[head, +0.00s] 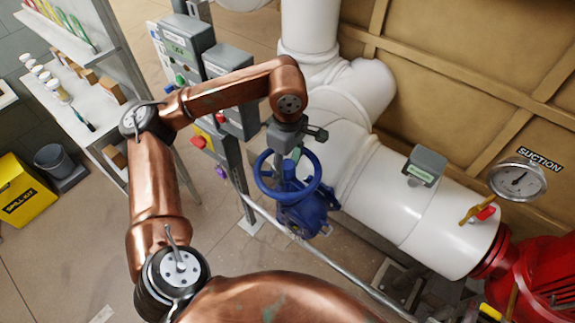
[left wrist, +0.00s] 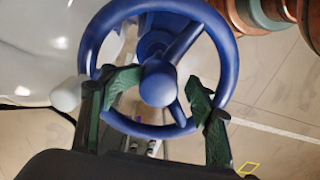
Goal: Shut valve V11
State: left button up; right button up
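A blue valve (head: 303,213) with a round blue handwheel (head: 263,184) stands beside the white pipe; I cannot read a V11 label on it. My left gripper (head: 296,150) is at the upper side of the handwheel. In the left wrist view the handwheel (left wrist: 229,60) fills the middle, with its hub and spokes facing the camera. The two green-padded fingers of my left gripper (left wrist: 163,88) are spread apart, one on each side of the hub, overlapping the rim. I cannot tell whether they touch it. My right gripper is not in view.
A thick white pipe (head: 390,190) runs behind the valve to a red pump (head: 540,275). Grey control boxes (head: 187,42) stand behind my arm. A shelf (head: 70,115) and yellow spill-kit box (head: 22,191) are at left.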

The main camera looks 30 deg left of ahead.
pick_arm(q)
jog(key=shift+r, duration=0.15)
jog(key=shift+w+r+p, duration=0.1)
jog(key=shift+r+p, duration=0.3)
jog(key=shift+r, duration=0.15)
notch_tip(320, 180, up, 6)
jog(key=p, duration=0.3)
jog(key=shift+f, duration=0.2)
jog(key=shift+f, duration=0.1)
